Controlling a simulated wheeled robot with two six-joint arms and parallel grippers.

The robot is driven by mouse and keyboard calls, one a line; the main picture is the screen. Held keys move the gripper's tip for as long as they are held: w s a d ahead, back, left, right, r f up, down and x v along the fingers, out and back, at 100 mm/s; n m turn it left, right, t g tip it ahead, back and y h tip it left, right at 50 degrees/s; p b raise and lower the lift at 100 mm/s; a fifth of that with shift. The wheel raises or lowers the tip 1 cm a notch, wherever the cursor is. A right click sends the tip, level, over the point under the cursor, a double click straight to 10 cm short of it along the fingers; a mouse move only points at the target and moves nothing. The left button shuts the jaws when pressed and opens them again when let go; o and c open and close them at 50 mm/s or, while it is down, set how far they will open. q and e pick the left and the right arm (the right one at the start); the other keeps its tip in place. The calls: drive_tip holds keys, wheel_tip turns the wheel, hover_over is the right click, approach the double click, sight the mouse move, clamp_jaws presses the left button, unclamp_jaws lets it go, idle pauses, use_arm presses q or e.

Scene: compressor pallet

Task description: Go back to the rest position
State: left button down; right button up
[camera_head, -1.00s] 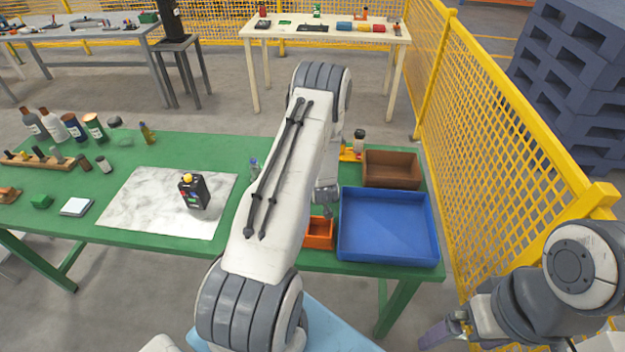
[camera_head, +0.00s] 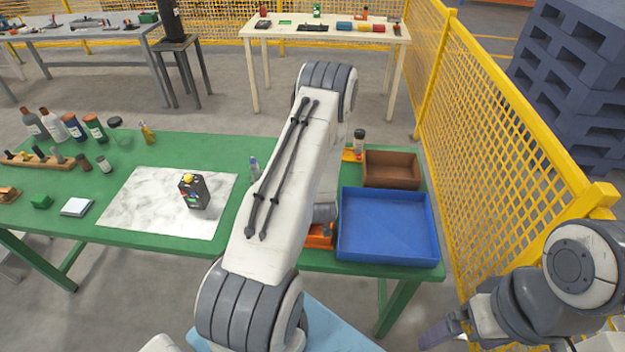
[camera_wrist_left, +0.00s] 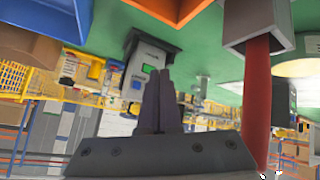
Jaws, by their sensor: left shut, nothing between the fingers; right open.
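My left arm crosses the middle of the head view over the green table (camera_head: 140,146), and its gripper is hidden behind the forearm there. In the left wrist view my left gripper (camera_wrist_left: 159,98) has its two dark fingers together with nothing between them. A dark box with a small screen and coloured buttons (camera_wrist_left: 137,75) shows behind the fingers, apart from them as far as I can tell. My right gripper (camera_head: 440,332) is low at the right in the head view, open and empty, off the table's right end.
A blue tray (camera_head: 388,262) and a brown box (camera_head: 391,170) stand at the table's right end. An orange bin (camera_head: 318,241) is partly hidden by my left arm. A yellow mesh fence (camera_head: 500,130) runs along the right.

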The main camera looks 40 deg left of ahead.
idle(0.4)
use_arm(q)
drive_tip(key=w+d+r+m+h+b, duration=0.1)
drive_tip(key=w+d+r+m+h, duration=0.2)
drive_tip(key=d, duration=0.5)
drive_tip(key=w+d+r+m+h, duration=0.2)
drive_tip(key=d+r, duration=0.3)
drive_tip(key=d, duration=0.4)
drive_tip(key=s+d+r+m+g+h+b, duration=0.1)
drive_tip(key=s+d+r+m, duration=0.2)
drive_tip(key=d, duration=0.3)
drive_tip(key=s+d+r+m+h, duration=0.2)
drive_tip(key=d+r, duration=0.1)
drive_tip(key=d, duration=0.4)
drive_tip(key=s+d+r+m+g+h+b, duration=0.1)
drive_tip(key=s+d+r+m, duration=0.25)
drive_tip(key=s, duration=0.25)
drive_tip(key=s+d+r+m+g, duration=0.2)
drive_tip(key=s+d, duration=0.2)
drive_tip(key=s, duration=0.1)
drive_tip(key=s+r+m+g, duration=0.1)
drive_tip(key=s+r+m, duration=0.1)
drive_tip(key=s, duration=0.5)
drive_tip(key=s+r+m+g+y+b, duration=0.1)
drive_tip(key=s+r+m, duration=0.1)
drive_tip(key=s, duration=0.5)
drive_tip(key=shift+a+m, duration=0.45)
drive_tip(key=shift+m, duration=0.3)
